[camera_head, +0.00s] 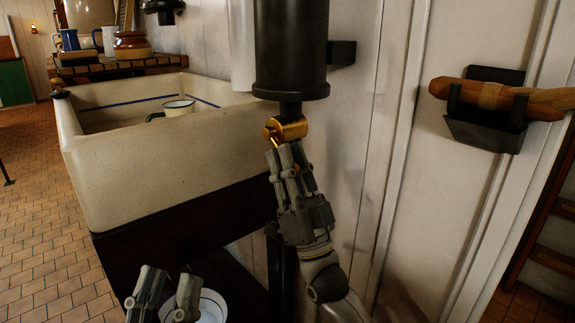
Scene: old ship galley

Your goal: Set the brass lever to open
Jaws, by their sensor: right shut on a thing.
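The brass lever (290,130) sits on a short stem under a black cylinder (291,50) on the white wall. My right gripper (285,153) is directly below the brass fitting, its fingers shut on the lever. The fingers hide much of the lever's handle, so its exact angle is hard to tell. My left gripper (169,284) is at the bottom edge, low in front of the sink. Its two fingers are apart with nothing between them.
A stone sink (180,171) with a cream mug (179,108) stands to the left. A rack (112,67) behind it holds mugs and a jar. A white blue-rimmed dish (213,305) is below. A wooden handle (480,96) rests in a black wall bracket (484,134) at right.

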